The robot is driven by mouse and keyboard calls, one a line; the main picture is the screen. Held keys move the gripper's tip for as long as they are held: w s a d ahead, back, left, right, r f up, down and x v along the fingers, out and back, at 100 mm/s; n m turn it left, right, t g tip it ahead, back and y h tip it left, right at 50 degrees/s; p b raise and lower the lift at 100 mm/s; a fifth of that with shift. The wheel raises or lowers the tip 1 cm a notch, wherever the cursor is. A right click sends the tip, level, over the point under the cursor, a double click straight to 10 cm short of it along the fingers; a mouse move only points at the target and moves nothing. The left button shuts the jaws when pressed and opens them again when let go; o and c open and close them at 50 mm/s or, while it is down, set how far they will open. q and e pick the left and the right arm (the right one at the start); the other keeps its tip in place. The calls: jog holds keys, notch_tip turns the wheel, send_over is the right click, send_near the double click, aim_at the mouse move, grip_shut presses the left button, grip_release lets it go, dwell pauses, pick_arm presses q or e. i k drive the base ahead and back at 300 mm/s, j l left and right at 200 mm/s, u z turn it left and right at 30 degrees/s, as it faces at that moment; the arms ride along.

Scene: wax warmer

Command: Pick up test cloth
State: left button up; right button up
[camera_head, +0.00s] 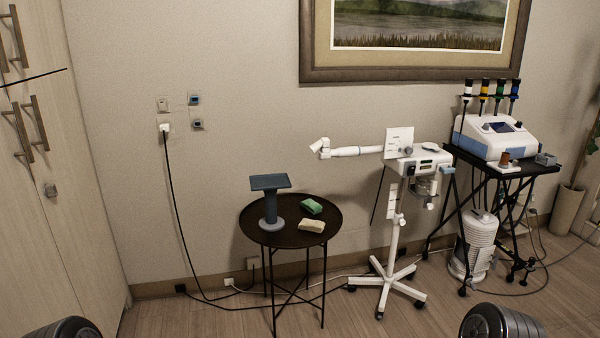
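Two small folded or block-like items lie on a dark round side table (259,235). One is green (312,206) and the other is a cream, cloth-like item (312,226) just in front of it. Either could be the test cloth; I cannot tell which from here. They sit close together on the right half of the tabletop. Neither of my grippers shows. Only dark rounded parts, apparently of my own arms, show at the bottom left and bottom right edges, far from the table.
A blue-grey stand (271,205) with a flat top is on the table's left side. A white wheeled device (420,160) stands to the right, its arm reaching toward the table. A black cart (505,168) carries a white machine (497,137). A cable (177,220) hangs to the floor. Floor in front is clear.

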aim_at(306, 224)
jog(key=i+l+z, duration=0.15)
jog(key=i+z, duration=0.2)
jog(key=i, duration=0.35)
jog(key=i+z, duration=0.15)
jog(key=i, duration=0.45)
jog(key=i+j+z, duration=0.2)
jog(key=i, duration=0.35)
jog(key=i+j+z, duration=0.15)
jog(key=i, duration=0.4)
